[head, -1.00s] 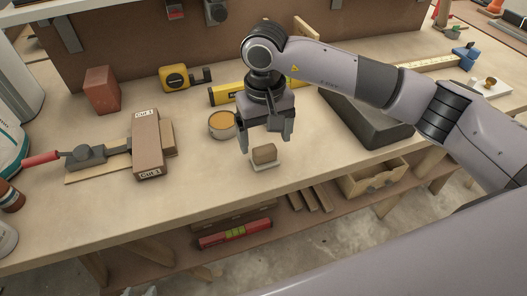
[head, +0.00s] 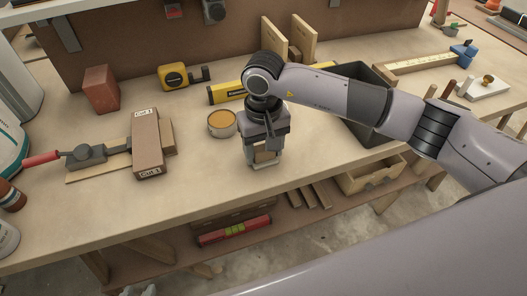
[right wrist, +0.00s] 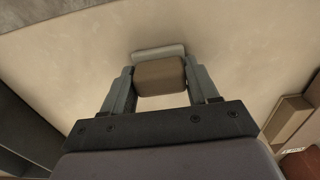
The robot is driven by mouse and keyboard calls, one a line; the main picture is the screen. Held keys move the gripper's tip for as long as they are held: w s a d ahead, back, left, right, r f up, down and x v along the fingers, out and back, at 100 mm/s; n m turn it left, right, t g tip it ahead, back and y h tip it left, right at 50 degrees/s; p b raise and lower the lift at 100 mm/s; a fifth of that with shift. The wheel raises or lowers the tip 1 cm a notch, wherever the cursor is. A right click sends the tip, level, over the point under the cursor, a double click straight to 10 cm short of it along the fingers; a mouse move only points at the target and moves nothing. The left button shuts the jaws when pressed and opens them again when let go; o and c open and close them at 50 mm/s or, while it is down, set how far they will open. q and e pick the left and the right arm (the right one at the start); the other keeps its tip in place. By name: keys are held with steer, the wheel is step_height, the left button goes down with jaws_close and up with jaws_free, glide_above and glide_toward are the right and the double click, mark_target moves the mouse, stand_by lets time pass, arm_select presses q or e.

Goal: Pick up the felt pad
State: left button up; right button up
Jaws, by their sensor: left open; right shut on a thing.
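The felt pad shows as a small brown block (head: 265,156) with a pale, flat piece at its base, near the front edge of the bench. In the right wrist view the brown block (right wrist: 160,77) sits between the fingers, and the pale piece (right wrist: 158,51) lies just beyond it. I cannot tell whether the two are joined. My right gripper (head: 264,161) points down and is shut on the brown block, one finger on each side, at bench height. The fingers partly hide it in the head view. My left gripper is not in view.
A round tin (head: 222,123) stands just left of my right gripper. A yellow level (head: 228,92) and a tape measure (head: 175,77) lie behind. A dark tray (head: 368,128) is to the right.

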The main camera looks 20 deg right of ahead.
mark_target(263, 147)
arm_select(q)
steer(key=shift+w+d+f+b, duration=0.15)
steer(key=shift+f+b, duration=0.1)
steer(key=shift+b, duration=0.2)
arm_select(e)
step_height(263, 147, up, 20)
steer(key=shift+o, duration=0.7)
steer(key=shift+d, duration=0.1)
